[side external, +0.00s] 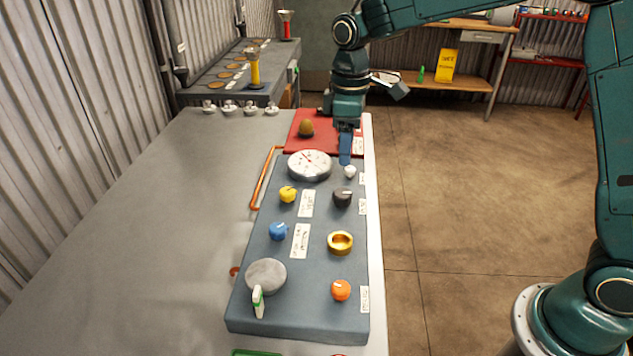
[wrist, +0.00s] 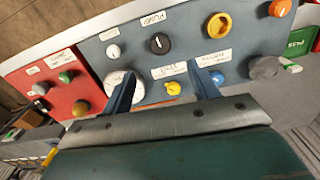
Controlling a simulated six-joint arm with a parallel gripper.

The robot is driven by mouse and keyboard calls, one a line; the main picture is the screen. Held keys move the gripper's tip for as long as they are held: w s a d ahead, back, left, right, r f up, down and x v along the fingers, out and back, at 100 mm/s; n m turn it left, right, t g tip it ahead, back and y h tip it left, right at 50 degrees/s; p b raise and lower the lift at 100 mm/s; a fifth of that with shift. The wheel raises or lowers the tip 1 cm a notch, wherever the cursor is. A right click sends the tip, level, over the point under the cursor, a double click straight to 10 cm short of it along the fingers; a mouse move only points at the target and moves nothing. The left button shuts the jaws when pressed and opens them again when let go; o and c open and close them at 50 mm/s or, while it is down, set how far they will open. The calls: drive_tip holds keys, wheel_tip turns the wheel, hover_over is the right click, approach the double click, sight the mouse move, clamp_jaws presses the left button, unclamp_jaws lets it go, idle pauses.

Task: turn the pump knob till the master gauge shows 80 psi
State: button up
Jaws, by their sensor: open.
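The black knob (side external: 342,197) with a pale pointer mark sits on the grey-blue panel (side external: 318,270). In the wrist view, a label that seems to read PUMP lies beside this black knob (wrist: 159,43). The round white-faced gauge (side external: 309,164) is at the panel's far end; its needle shows, but I cannot read its numbers. In the wrist view the gauge (wrist: 118,84) is partly hidden by a finger. My gripper (side external: 345,160) is above the panel's far end, near the small white knob (side external: 350,171). It is open and empty; its fingers (wrist: 163,74) are apart from the black knob.
Nearby on the panel are a yellow knob (side external: 288,195), blue knob (side external: 279,231), gold ring (side external: 340,243), orange knob (side external: 341,290) and grey disc (side external: 266,274). A red panel (side external: 290,140) lies beyond. The bench left of the panel is mostly clear.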

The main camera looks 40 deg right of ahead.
sight(344, 193)
wheel_tip(344, 193, down, 12)
drive_tip(key=shift+r, duration=0.25)
idle(0.3)
drive_tip(key=shift+c, duration=0.3)
drive_tip(key=c, duration=0.9)
drive_tip(key=shift+m, duration=0.3)
drive_tip(key=shift+m, duration=2.2)
drive_tip(key=o, duration=1)
drive_tip(key=shift+c, duration=0.2)
